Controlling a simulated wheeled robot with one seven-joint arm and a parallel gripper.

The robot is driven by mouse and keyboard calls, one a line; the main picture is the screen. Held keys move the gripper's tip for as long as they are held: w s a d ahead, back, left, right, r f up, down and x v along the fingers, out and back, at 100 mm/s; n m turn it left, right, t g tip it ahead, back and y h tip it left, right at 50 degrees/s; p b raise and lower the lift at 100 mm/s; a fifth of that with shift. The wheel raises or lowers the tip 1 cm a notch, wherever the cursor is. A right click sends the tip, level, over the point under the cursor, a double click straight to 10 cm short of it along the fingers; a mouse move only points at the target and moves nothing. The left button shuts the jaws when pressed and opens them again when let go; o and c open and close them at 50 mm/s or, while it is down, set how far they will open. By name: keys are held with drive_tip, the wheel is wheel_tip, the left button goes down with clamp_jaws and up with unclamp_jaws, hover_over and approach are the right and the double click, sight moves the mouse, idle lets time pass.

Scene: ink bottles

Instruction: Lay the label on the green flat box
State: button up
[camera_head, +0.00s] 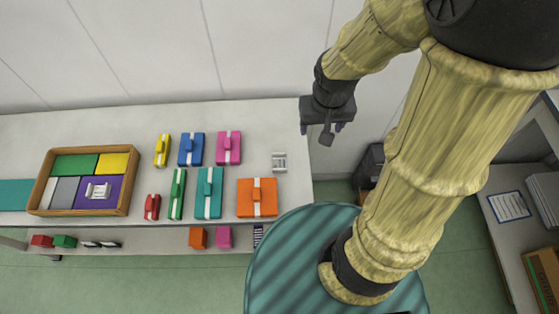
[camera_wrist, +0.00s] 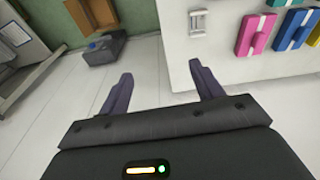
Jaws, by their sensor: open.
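A small whitish label-like piece (camera_head: 279,162) lies on the bare right part of the white table; it also shows in the wrist view (camera_wrist: 198,22). A similar whitish piece (camera_head: 97,190) lies on the purple section of the wooden tray. A narrow green box (camera_head: 177,194) with a white band lies mid-table. A flat green panel (camera_head: 75,165) fills the tray's back left; I cannot tell which is the green flat box. My gripper (camera_head: 322,130) is open and empty beyond the table's right end, apart from everything; its fingers show in the wrist view (camera_wrist: 160,75).
Yellow, blue, pink (camera_head: 228,148), red, teal (camera_head: 209,193) and orange (camera_head: 257,197) banded boxes crowd the table's middle. The wooden tray (camera_head: 133,168) stands at left. A lower shelf holds small blocks. A dark bin (camera_wrist: 103,52) is on the floor.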

drive_tip(key=g+p, duration=0.2)
drive_tip(key=p, duration=0.1)
hover_over(279, 154)
wheel_tip(279, 154, down, 4)
drive_tip(key=shift+s+d+r, duration=0.1)
drive_tip(key=shift+r, duration=0.1)
wheel_tip(279, 154, down, 12)
drive_tip(key=shift+r+b, duration=0.25)
drive_tip(key=shift+b, duration=0.55)
drive_tip(key=shift+f, duration=0.35)
drive_tip(key=shift+w+f, duration=0.2)
drive_tip(key=shift+f, duration=2.45)
